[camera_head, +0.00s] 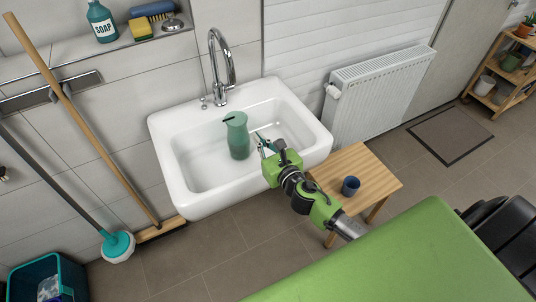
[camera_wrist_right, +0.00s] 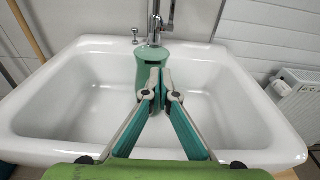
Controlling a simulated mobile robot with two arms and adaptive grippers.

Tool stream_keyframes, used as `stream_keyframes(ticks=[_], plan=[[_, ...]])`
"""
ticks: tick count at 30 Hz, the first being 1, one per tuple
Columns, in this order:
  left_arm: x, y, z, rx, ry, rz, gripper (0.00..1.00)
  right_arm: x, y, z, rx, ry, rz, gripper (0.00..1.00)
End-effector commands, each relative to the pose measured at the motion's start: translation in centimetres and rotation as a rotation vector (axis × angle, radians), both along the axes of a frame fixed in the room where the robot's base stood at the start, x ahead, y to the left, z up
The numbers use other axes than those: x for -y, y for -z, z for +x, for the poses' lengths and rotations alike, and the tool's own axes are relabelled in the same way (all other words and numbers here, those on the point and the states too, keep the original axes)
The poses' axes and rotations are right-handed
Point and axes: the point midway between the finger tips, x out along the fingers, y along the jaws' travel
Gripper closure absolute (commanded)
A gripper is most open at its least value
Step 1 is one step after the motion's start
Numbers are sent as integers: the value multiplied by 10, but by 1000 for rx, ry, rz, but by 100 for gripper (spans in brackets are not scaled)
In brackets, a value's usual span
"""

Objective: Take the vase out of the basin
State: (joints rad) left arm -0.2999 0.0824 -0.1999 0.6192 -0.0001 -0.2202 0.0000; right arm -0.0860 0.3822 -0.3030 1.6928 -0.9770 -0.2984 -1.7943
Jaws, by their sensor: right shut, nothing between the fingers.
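A green vase (camera_head: 238,138) stands upright in the white basin (camera_head: 180,178), under the tap. It also shows in the right wrist view (camera_wrist_right: 149,66), straight beyond my fingertips, which hide part of its lower body. My right gripper (camera_head: 259,138) reaches in over the basin's right side, with its fingertips just right of the vase in the head view. In the right wrist view its two fingertips (camera_wrist_right: 158,78) are together with nothing between them. I cannot tell whether they touch the vase. My left gripper is in neither view.
A chrome tap (camera_head: 220,65) rises at the basin's back edge. A wooden stool (camera_head: 358,172) with a dark blue cup (camera_head: 350,186) stands right of the basin, beneath my right arm. A radiator (camera_head: 378,92) is on the wall behind. A broom (camera_head: 90,125) leans at the left.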

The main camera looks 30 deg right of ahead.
Motion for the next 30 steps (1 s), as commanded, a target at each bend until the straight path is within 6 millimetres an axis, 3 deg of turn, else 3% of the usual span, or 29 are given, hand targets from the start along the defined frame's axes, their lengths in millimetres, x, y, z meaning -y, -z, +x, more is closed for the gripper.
stream_keyframes(ticks=[3, 9, 15, 23, 24, 30], plan=[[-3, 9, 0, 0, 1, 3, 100, 2, 4, -30, -3, 1, 0, 100], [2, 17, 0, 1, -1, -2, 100, 3, 4, -64, -3, 1, 0, 100], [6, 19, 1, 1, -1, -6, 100, 4, 1, -79, 0, 2, 0, 100], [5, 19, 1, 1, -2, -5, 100, 4, 0, -80, 0, 2, 0, 100], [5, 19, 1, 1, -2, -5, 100, 4, 0, -80, 0, 2, 0, 97], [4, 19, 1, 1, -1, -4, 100, 11, -2, -83, -14, 67, 124, 45]])
